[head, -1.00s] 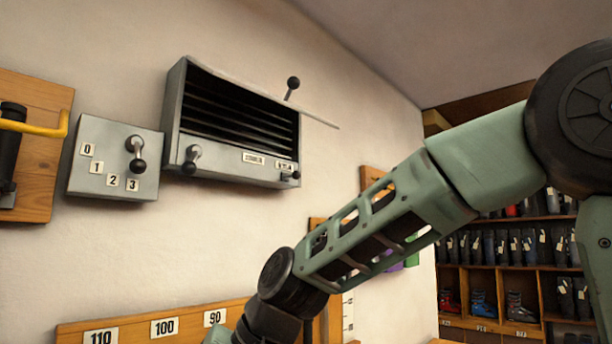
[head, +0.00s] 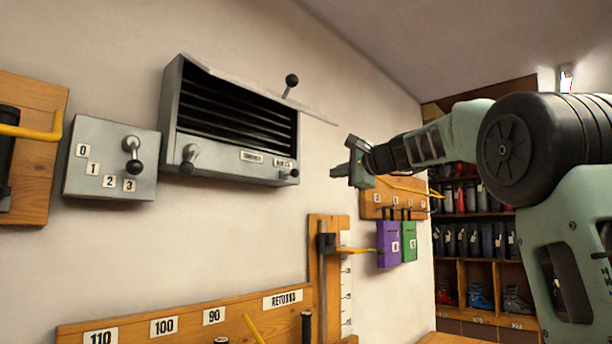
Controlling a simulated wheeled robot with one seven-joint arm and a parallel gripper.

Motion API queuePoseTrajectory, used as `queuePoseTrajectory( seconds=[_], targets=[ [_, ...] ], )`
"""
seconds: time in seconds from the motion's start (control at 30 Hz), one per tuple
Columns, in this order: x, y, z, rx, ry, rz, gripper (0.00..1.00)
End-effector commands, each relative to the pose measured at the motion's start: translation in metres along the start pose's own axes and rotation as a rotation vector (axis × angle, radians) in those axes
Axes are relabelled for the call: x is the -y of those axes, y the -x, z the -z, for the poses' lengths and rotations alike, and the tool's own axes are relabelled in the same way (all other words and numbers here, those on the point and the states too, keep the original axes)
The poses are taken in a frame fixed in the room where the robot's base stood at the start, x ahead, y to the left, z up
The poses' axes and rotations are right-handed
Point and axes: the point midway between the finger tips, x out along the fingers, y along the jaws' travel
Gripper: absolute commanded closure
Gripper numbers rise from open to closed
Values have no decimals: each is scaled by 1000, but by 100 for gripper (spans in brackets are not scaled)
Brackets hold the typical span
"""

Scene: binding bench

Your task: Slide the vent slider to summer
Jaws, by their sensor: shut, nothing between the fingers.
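The grey vent unit (head: 225,165) with dark slats hangs on the wall at upper left. Two small white labels sit on its lower front strip: the left one (head: 251,157) seems to read summer, and the right one (head: 283,162) is too small to read surely. A small dark knob (head: 294,173), apparently the slider, is at the strip's right end, below the right label. My gripper (head: 338,171) is shut and empty, pointing left, to the right of the vent and apart from it.
A numbered switch box (head: 112,158) is left. Purple (head: 388,245) and green (head: 409,242) tags hang right, below my gripper.

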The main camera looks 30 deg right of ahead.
Motion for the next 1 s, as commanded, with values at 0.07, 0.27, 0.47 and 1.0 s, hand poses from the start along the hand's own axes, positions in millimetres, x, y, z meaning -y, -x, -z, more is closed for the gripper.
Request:
queuePoseTrajectory(
  seconds=[0.07,0.27,0.47,1.0],
  targets=[
    [-1,0,0,0,0,-1,100],
    [-1,-2,-1,1,1,-3,100],
    [1,-23,-1,1,2,-5,100],
    [2,-96,-16,4,1,-2,100]
  ],
)
